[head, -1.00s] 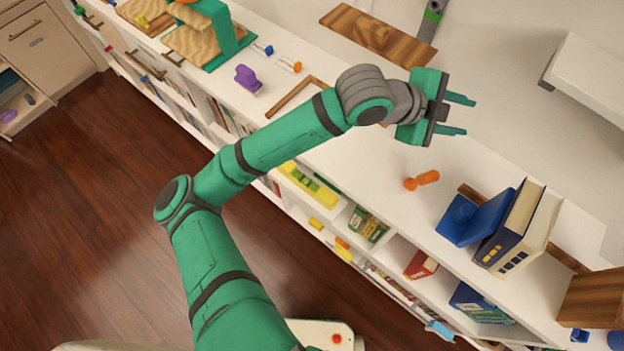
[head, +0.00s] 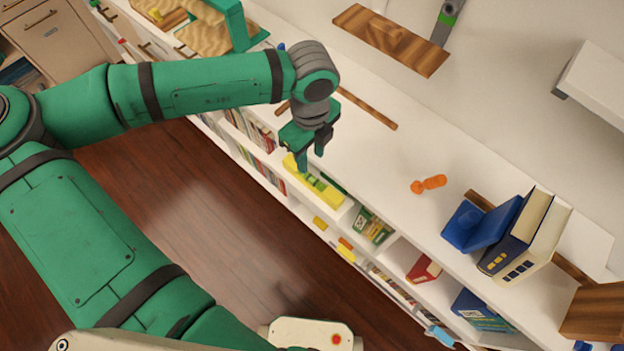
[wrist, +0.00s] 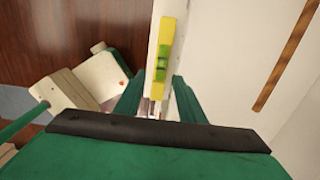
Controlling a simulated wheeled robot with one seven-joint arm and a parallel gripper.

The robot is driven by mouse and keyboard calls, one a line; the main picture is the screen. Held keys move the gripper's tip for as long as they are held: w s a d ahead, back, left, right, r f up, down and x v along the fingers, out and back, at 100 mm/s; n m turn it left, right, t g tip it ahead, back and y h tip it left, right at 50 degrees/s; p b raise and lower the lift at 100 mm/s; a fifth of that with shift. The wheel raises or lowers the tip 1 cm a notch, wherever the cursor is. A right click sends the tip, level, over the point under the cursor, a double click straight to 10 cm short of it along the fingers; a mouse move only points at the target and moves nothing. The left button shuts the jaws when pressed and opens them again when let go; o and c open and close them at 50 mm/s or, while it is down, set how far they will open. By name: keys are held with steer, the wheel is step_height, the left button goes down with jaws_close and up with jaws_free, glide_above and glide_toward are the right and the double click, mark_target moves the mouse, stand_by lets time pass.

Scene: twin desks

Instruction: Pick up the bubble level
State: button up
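The bubble level (head: 318,184) is a yellow bar with a green middle. It lies on a white ledge at the front of the shelving, below the desk top. It also shows upright in the wrist view (wrist: 163,59), ahead of my fingers. My gripper (head: 309,165) points down near the level's far left end in the head view, and overlaps it there. In the wrist view my gripper's two green fingers (wrist: 156,95) stand apart with nothing held between them. I cannot tell whether they touch the level.
The white desk top (head: 380,160) is above and behind the ledge. An orange object (head: 428,184) lies on it, with a blue bookend (head: 480,222) and books (head: 525,238) to the right. Shelves with books and small items lie below. The wooden floor (head: 200,220) is open in front.

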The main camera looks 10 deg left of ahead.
mark_target(312, 178)
steer(key=shift+w+d+f, duration=0.1)
steer(key=shift+f, duration=2.5)
steer(key=shift+d+f, duration=0.1)
steer(key=shift+f, duration=2.5)
steer(key=c, duration=0.9)
